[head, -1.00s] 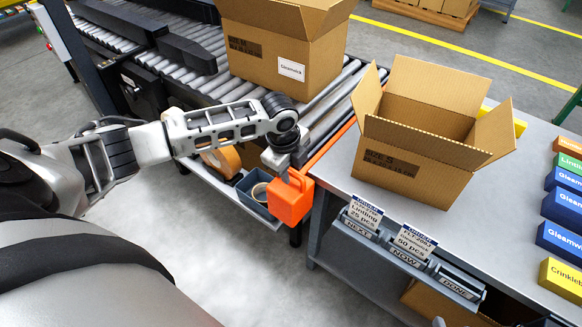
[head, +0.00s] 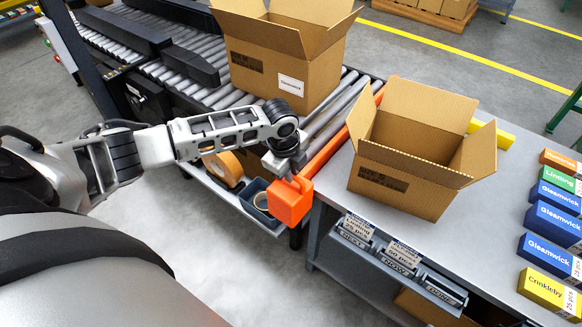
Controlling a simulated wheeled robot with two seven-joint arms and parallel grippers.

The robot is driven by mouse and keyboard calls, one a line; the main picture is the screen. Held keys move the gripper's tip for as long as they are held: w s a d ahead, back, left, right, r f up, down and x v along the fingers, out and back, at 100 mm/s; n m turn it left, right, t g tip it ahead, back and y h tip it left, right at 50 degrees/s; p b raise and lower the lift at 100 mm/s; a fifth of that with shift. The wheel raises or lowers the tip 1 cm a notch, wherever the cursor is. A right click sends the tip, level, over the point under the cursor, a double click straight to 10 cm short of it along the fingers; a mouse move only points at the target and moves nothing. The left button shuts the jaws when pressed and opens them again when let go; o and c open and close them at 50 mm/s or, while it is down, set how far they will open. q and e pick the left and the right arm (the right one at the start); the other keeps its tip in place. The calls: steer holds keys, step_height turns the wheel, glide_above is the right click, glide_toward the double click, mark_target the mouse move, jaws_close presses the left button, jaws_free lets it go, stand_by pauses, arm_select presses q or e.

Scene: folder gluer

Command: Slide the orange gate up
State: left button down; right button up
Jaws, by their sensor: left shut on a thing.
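The orange gate (head: 345,135) is a long bar across the end of the roller conveyor, between the rollers and the grey table. An orange block (head: 290,202) is at its near end. My left gripper (head: 294,178) is shut on the gate at this near end, just above the block. The fingertips are partly hidden by the orange part and the wrist. The gate's bar stands above the rollers' edge along its length. My right gripper is not in view.
An open empty carton (head: 405,180) stands on the grey table (head: 485,215) right of the gate. Several coloured boxes (head: 553,222) line the table's right side. Card holders (head: 400,262) edge its front.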

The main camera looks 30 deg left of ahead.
arm_select(q)
steer(key=shift+w+r, duration=0.1)
steer(key=shift+r, duration=0.15)
steer(key=c, duration=1.5)
jaws_free()
steer(key=shift+r, duration=0.1)
steer(key=shift+o, duration=0.2)
steer(key=s+r+p, duration=0.1)
steer(key=s+r, duration=0.2)
steer(key=r, duration=1.2)
steer(key=shift+s+a+r, duration=0.15)
steer(key=shift+r, duration=0.1)
